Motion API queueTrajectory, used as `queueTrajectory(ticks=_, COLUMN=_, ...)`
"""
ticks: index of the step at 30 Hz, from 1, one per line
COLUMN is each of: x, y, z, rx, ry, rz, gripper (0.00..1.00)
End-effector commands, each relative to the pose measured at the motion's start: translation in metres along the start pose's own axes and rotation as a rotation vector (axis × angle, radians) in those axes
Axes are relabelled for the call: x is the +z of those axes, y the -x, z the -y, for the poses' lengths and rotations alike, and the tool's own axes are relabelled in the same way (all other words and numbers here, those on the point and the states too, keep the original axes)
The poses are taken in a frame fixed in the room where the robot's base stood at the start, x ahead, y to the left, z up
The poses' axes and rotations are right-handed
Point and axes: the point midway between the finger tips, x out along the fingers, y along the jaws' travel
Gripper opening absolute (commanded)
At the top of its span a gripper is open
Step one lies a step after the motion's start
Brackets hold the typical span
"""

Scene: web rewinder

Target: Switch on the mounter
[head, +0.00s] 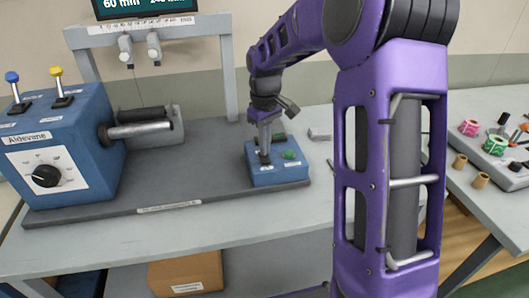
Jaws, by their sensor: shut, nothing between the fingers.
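The machine stands on a grey base plate (200,190) on the table. Its large blue housing (100,150) at the left carries a black dial (46,176), a blue-topped lever (16,90) and a yellow-topped lever (59,84). A small blue control box (276,176) sits at the plate's right end, with a green button (289,155) on its top right. My gripper (264,158) points down, fingers shut and empty, over the left part of this box. It hides what lies beneath it; I cannot tell whether the tips touch. No label reading "mounter" is legible.
A grey frame (229,80) with a screen (140,6) rises behind the plate. A metal roller (140,129) juts from the housing. A second table at right holds a tray (500,160) with coloured rolls. A cardboard box (186,273) sits below.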

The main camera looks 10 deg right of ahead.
Motion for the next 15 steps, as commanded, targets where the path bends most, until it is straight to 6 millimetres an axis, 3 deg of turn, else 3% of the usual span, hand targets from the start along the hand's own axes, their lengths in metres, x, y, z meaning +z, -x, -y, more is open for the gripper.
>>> queueTrajectory(ticks=15, x=0.0, y=0.045, z=0.0, rx=0.0, ry=0.0, rz=0.0, gripper=0.0)
